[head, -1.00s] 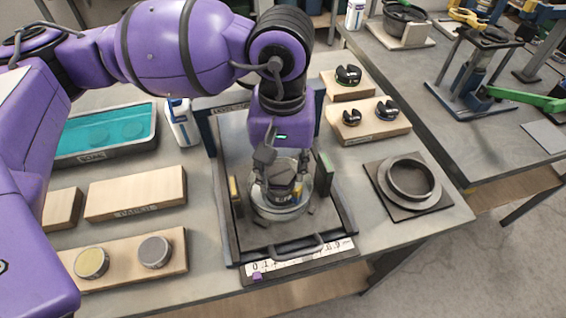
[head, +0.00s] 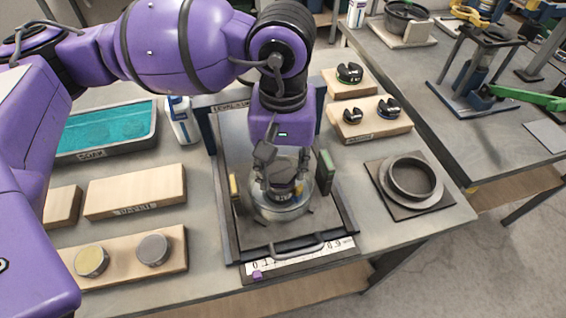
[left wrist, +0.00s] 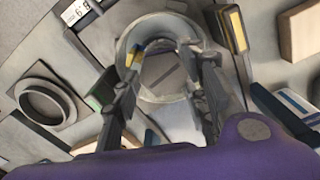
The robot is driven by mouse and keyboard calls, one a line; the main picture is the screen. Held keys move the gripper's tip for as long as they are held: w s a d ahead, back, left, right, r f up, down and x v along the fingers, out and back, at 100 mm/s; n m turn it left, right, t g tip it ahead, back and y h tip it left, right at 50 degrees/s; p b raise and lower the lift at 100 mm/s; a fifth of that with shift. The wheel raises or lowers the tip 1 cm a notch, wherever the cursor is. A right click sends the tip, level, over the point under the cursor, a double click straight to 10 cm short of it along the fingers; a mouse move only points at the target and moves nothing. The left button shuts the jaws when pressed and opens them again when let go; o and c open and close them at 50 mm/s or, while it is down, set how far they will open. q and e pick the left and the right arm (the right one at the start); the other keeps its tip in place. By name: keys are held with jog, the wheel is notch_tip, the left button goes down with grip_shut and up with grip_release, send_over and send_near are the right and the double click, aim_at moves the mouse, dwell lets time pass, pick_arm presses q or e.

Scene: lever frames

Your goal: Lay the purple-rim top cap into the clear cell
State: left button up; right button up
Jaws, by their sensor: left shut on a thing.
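The clear cell (head: 268,208) is a round glassy ring standing on the dark tray of the lever frame, and it also shows in the left wrist view (left wrist: 133,32). My left gripper (head: 283,188) points down over the cell, its fingers reaching to the cell's opening. It is shut on a dark round piece (head: 283,174), which I take as the top cap. In the left wrist view the fingers (left wrist: 162,72) straddle the cell's mouth. My right gripper is not in view.
The frame's green post (head: 325,170) and yellow post (head: 234,187) stand close beside the cell. A board with a yellow disc (head: 92,261) and a grey disc (head: 153,250) lies left. Slotted weights (head: 388,108) and a dark ring (head: 410,178) are right. A teal-filled tray (head: 105,130) stands back left.

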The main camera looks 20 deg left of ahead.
pick_arm(q)
jog(key=shift+f, duration=0.15)
dwell(0.4)
jog(key=o, duration=1.5)
notch_tip(320, 180, up, 12)
jog(key=shift+r, duration=0.1)
